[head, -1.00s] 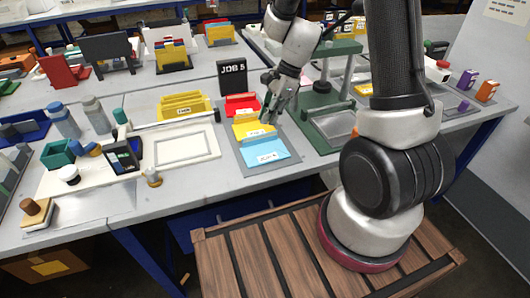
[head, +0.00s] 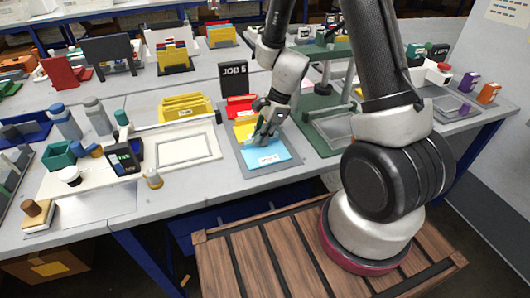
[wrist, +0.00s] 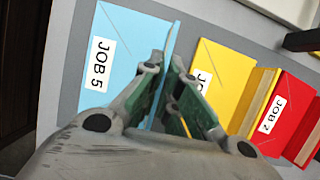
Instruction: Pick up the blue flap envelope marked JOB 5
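The blue envelope marked JOB 5 (head: 265,158) lies flat at the front of a grey tray (head: 243,172). In the wrist view the blue envelope (wrist: 120,55) fills the left side, its label readable. A thin blue flap stands along its right edge. My gripper (wrist: 167,62) has its fingertips close together on either side of this flap and looks shut on it; exact contact is hard to see. In the head view my gripper (head: 262,140) is low over the envelope's back edge. A yellow envelope (wrist: 222,75) and a red one marked JOB 2 (wrist: 282,110) lie beside it.
A black JOB 5 sign (head: 234,76) stands behind the tray. A green press frame (head: 303,125) stands close on the right. A white framed board (head: 185,147) and yellow folders (head: 186,106) are on the left. The table's front edge is just before the tray.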

